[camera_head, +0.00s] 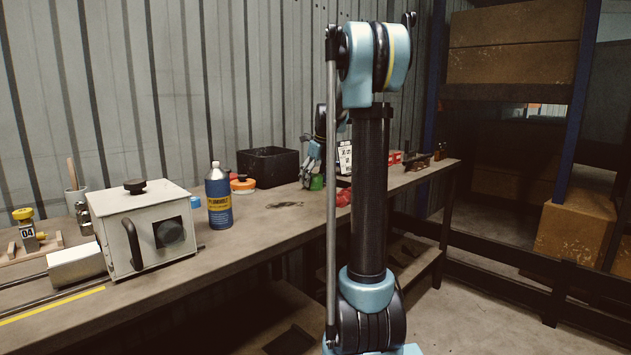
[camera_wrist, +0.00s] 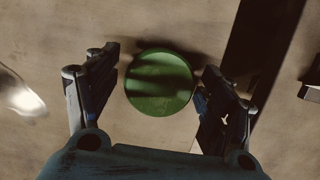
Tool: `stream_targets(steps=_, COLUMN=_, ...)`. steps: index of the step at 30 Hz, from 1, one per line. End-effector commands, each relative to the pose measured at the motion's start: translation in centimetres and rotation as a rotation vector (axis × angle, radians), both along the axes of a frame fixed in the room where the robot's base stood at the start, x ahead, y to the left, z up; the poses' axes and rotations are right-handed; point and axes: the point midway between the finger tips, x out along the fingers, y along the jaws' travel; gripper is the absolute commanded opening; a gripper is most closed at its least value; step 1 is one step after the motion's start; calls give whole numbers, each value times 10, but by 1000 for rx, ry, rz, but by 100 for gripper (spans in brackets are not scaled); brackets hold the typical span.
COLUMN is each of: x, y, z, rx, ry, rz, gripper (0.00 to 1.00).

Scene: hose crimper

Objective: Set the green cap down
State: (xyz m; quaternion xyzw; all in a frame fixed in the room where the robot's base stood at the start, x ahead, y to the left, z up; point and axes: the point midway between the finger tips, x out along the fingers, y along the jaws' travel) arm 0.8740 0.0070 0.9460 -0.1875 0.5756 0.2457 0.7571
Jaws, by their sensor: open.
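The green cap (camera_wrist: 158,82) is a round disc seen from above in the wrist view, between the two fingers of my gripper (camera_wrist: 156,90). The fingers are spread, with a visible gap on the left side; the right finger is very close to the cap's edge. The cap appears to rest on the workbench top. In the head view the green cap (camera_head: 316,183) is a small patch just below my gripper (camera_head: 314,165), at the back of the bench. My arm's upright links stand in front and hide part of the bench.
The workbench (camera_head: 285,222) carries a black bin (camera_head: 268,167) behind the cap, a blue bottle (camera_head: 219,196), an orange-lidded tub (camera_head: 243,185) and a white crimper box (camera_head: 147,229) to the left. Red items (camera_head: 344,197) lie near the cap. Bare bench lies between bottle and cap.

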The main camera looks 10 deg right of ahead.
Motion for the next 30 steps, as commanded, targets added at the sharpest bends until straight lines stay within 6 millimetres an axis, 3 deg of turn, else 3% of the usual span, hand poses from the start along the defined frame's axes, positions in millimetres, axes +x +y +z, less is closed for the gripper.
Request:
stream_targets(steps=8, x=-2, y=-2, z=9, rx=0, ry=0, rz=-1, gripper=75)
stream_targets(steps=21, x=-19, y=-14, z=86, rx=0, ry=0, rz=-1, gripper=75)
stream_targets(steps=30, x=-26, y=-19, z=115, rx=0, ry=0, rz=-1, gripper=75)
